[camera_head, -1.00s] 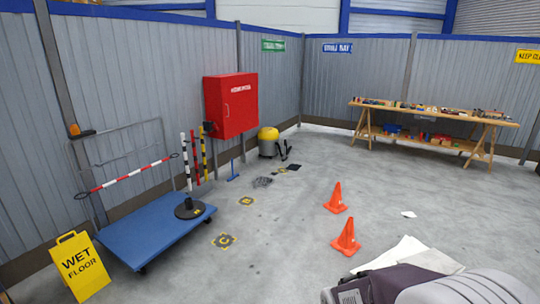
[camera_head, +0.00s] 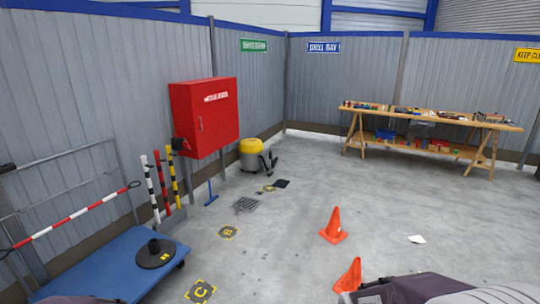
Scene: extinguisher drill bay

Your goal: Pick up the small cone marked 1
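Two orange cones stand upright on the concrete floor. The farther cone (camera_head: 333,226) is whole in view, right of the middle. The nearer cone (camera_head: 350,275) is at the bottom edge, its lower part cut off or hidden by my arm. No number can be read on either, so I cannot tell which is marked 1. Parts of my arms show at the bottom edge, but neither gripper is in view.
A blue platform cart (camera_head: 110,262) with a black round base (camera_head: 155,254) is at left. A yellow-topped vacuum (camera_head: 252,153) and workbench (camera_head: 430,117) stand farther back. Floor markers (camera_head: 200,291) lie left of the cones.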

